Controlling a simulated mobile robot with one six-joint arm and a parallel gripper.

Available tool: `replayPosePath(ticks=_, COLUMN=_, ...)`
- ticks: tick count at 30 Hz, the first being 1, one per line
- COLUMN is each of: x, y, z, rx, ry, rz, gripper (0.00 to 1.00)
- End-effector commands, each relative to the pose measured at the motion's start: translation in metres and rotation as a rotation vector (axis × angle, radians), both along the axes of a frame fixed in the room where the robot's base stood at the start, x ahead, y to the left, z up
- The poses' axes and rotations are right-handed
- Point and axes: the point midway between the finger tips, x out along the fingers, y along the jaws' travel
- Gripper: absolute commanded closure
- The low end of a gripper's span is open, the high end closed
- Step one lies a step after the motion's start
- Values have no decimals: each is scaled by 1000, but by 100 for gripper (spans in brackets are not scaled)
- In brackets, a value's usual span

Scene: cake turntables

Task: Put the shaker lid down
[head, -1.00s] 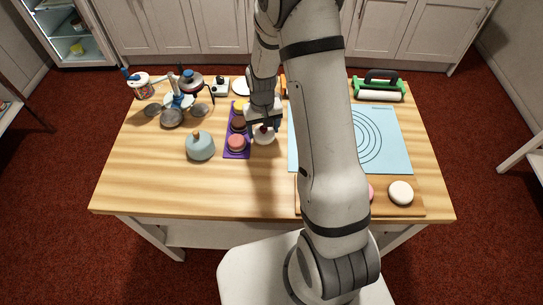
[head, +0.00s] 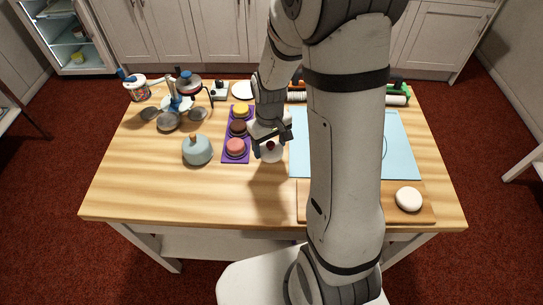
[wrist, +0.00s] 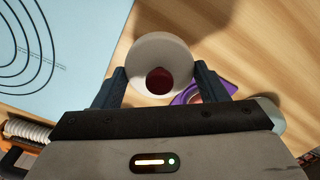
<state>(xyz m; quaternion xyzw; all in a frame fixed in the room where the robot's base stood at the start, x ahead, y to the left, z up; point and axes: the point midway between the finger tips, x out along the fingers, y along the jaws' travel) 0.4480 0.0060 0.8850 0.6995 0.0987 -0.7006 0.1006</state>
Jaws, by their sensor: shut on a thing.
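My gripper (head: 270,147) is shut on a white round lid with a dark red knob, which I take as the shaker lid (head: 272,155). In the wrist view the lid (wrist: 145,50) sits between the two dark fingers of my gripper (wrist: 160,80), knob facing the camera. The lid seems to be held above the wooden table (head: 150,195), just right of the purple tray (head: 228,149) and near the left edge of the blue mat (head: 300,160). A shadow falls on the wood below it. The lid's underside is hidden.
A grey-blue domed pot (head: 198,152) stands left of the purple tray, which bears three small cakes. A wooden board (head: 390,212) with a white round piece (head: 409,199) is at front right. Bare wood lies at front left and centre. My arm hides part of the mat.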

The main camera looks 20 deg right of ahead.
Motion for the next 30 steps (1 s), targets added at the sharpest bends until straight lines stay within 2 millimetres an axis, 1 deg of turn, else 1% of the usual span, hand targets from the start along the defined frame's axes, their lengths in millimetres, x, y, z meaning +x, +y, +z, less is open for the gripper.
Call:
replayPosePath(ticks=5, x=-1, y=0, z=-18, rx=0, ry=4, rz=-1, gripper=55)
replayPosePath(ticks=9, x=-1, y=0, z=-39, rx=0, ry=4, rz=-2, gripper=55)
replayPosePath(ticks=12, x=0, y=-1, z=-48, rx=-1, ry=2, rz=-2, gripper=55)
replayPosePath(ticks=20, x=0, y=-1, z=-50, rx=0, ry=-1, rz=-3, gripper=55)
replayPosePath(ticks=24, x=0, y=-1, z=-54, rx=0, ry=-1, rz=-3, gripper=55)
replayPosePath(ticks=25, x=0, y=-1, z=-53, rx=0, ry=-1, rz=-3, gripper=32)
replayPosePath(ticks=30, x=0, y=-1, z=-53, rx=0, ry=-1, rz=-4, gripper=18)
